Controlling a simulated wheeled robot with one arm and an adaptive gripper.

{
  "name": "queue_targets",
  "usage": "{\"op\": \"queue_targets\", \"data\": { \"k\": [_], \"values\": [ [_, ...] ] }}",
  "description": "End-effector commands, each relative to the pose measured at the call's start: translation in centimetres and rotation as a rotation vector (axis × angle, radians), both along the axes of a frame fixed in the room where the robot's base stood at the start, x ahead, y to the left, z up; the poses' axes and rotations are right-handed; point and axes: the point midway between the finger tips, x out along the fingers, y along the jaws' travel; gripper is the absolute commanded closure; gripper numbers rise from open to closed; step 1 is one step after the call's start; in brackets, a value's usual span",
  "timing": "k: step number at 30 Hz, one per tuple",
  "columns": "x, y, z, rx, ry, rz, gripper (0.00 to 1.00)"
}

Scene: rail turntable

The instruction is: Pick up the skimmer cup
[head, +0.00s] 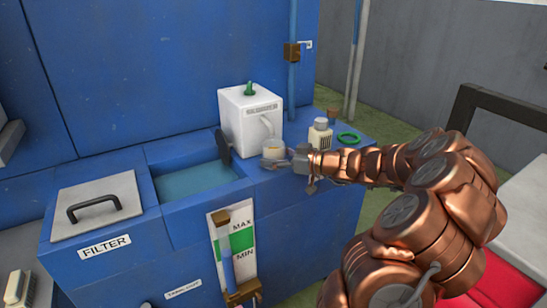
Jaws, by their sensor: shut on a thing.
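The skimmer cup (275,149) looks like a small pale cream cup with a rounded shape. It is between the fingers of my gripper (273,161), right beside the front of a white box. My gripper reaches in from the right, low over the blue tank top, and is shut on the cup. The fingers hide the lower part of the cup. I cannot tell whether its base touches the surface.
The white box (243,129) with a green knob stands behind the cup. The open water basin (193,183) lies left, with a dark paddle-like part at its edge. A white bottle (320,138) and a green ring (348,139) sit right. A lidded filter hatch (110,218) is farther left.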

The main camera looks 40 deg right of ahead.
Motion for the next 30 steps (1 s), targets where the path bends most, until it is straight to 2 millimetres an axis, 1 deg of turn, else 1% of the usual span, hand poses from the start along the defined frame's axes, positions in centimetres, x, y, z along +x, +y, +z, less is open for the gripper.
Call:
{"op": "queue_targets", "data": {
  "k": [8, 14, 15, 20, 23, 30],
  "values": [
    [0.0, 0.0, 0.2, -0.001, 0.000, 0.000, 0.65],
    [0.0, 0.1, 1.6, -0.002, -0.004, 0.002, 0.65],
    [-0.3, -0.1, 1.7, -0.002, -0.002, -0.001, 0.65],
    [-2.5, -1.6, 1.6, 0.000, -0.002, -0.005, 0.65],
    [-4.5, -2.6, 1.6, 0.000, -0.003, -0.004, 0.65],
    [-10.0, -5.7, 1.5, -0.001, -0.003, -0.005, 0.65]
  ]
}}
